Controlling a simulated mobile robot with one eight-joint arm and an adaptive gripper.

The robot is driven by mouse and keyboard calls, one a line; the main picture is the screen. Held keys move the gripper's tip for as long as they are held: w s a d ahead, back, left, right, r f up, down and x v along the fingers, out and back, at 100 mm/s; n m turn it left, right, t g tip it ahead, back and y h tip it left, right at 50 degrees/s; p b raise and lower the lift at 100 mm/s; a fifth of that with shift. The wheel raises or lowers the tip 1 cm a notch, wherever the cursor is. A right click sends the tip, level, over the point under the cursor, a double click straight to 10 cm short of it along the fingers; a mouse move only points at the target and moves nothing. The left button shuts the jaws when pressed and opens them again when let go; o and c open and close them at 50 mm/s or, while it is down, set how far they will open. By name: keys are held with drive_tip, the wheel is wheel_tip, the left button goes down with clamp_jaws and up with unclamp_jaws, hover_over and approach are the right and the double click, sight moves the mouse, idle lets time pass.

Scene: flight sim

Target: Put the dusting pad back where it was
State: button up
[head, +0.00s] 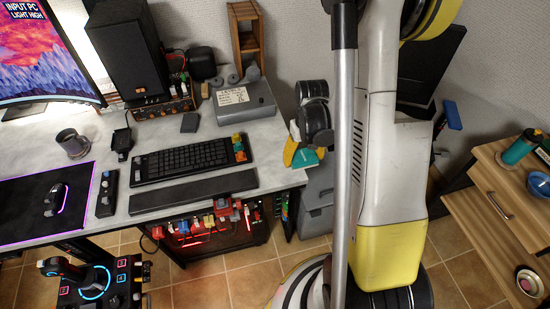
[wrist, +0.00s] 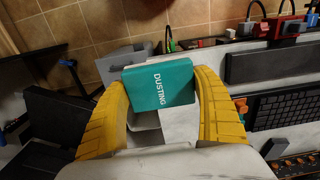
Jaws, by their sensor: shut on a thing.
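The dusting pad (wrist: 160,88) is a teal block with "DUSTING" on its face, seen in the wrist view between my two yellow fingers. My gripper (wrist: 156,80) is shut on it, one finger at each side. In the head view, the teal pad (head: 306,158) shows below my gripper (head: 300,155), just off the right end of the grey desk (head: 280,172). My arm hides part of that area. I cannot tell the pad's exact height against the desk top.
The desk carries a keyboard (head: 185,158), a grey labelled box (head: 243,102), a speaker (head: 127,50) and a mug (head: 72,143). At the right stands a wooden drawer unit (head: 490,215) with a teal bottle (head: 517,150) and a blue bowl (head: 538,183). Tiled floor lies between.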

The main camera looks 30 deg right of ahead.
drive_tip(key=shift+w+d+f, duration=0.1)
drive_tip(key=shift+w+f, duration=0.1)
drive_tip(key=b, duration=0.3)
hover_over(277, 163)
wheel_tip(277, 163, down, 7)
drive_tip(key=shift+r, duration=0.2)
drive_tip(key=shift+w+f+b, duration=0.15)
drive_tip(key=shift+f+b, duration=0.75)
drive_tip(key=shift+f, duration=1.1)
drive_tip(key=shift+f, duration=0.1)
drive_tip(key=shift+f, duration=0.15)
drive_tip(key=o, duration=1.2)
drive_tip(key=shift+c, duration=0.2)
drive_tip(key=shift+r, duration=0.2)
